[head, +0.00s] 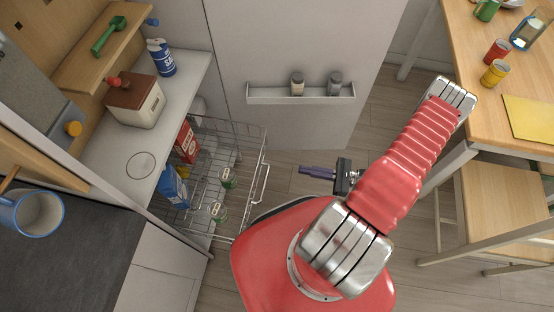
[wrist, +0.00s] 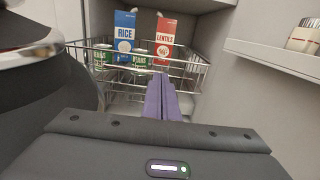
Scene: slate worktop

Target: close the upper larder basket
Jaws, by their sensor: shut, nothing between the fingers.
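The upper larder basket (head: 250,135) is a chrome wire basket standing out from the cabinet under the counter, with a bar handle (head: 261,183) on its front. It holds a blue rice box (head: 173,187), a red lentils box (head: 186,142) and green cans (head: 227,178). My gripper (head: 302,170) is shut and empty, its purple fingers pointing left at the basket front, apparently a short gap away. In the wrist view the fingers (wrist: 160,84) overlap the basket's front wires (wrist: 190,68), so contact there is unclear. A lower basket cannot be made out.
A white panel with a small rack (head: 300,97) holding jars stands behind the basket. The counter (head: 190,75) above holds a canister (head: 137,103) and a blue bottle (head: 161,58). A wooden table (head: 480,60) and a stool (head: 500,205) stand at right. Floor shows between.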

